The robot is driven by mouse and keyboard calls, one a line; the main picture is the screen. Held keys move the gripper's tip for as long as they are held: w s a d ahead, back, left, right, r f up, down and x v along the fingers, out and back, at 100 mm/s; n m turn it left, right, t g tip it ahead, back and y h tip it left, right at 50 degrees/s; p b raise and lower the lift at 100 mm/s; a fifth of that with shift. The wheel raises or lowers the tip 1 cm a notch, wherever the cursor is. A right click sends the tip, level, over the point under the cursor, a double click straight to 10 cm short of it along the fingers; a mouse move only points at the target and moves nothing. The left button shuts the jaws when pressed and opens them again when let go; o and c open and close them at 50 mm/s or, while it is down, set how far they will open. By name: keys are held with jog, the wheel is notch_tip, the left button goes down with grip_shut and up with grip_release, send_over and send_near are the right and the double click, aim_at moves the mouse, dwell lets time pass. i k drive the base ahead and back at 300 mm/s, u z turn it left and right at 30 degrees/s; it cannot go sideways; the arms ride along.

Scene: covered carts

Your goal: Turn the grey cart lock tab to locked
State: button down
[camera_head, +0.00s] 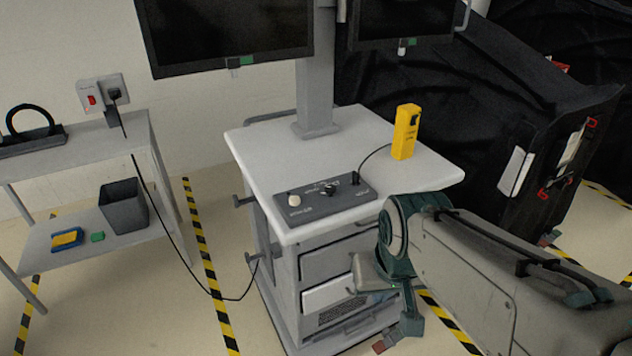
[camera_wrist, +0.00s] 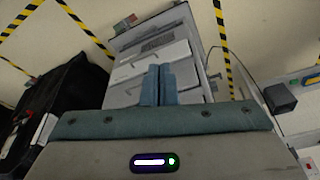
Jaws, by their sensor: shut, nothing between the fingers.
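The grey cart (camera_head: 412,172) stands in the middle of the head view, with a white top and drawers below. In the wrist view its drawer front (camera_wrist: 150,60) shows upside down. A small grey and reddish piece sits low at the cart's front right corner (camera_head: 383,345), also in the wrist view (camera_wrist: 127,23). I cannot tell whether it is the lock tab, or how the tab is turned. My gripper (camera_head: 408,323) hangs before the cart's right front. Its fingers (camera_wrist: 158,84) are together and empty, and hide part of the drawers in the wrist view.
A control panel (camera_head: 318,199) and a yellow handheld device (camera_head: 406,132) are on the cart top. A shelf table (camera_head: 60,153) with a dark bin (camera_head: 123,205) stands left. A black-covered cart (camera_head: 480,110) stands right. A cable hangs left of the cart.

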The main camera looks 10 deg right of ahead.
aim_at(354, 180)
jog(key=k, duration=0.65)
jog(key=u, duration=0.5)
jog(key=i, duration=1.3)
jog(key=z, duration=0.5)
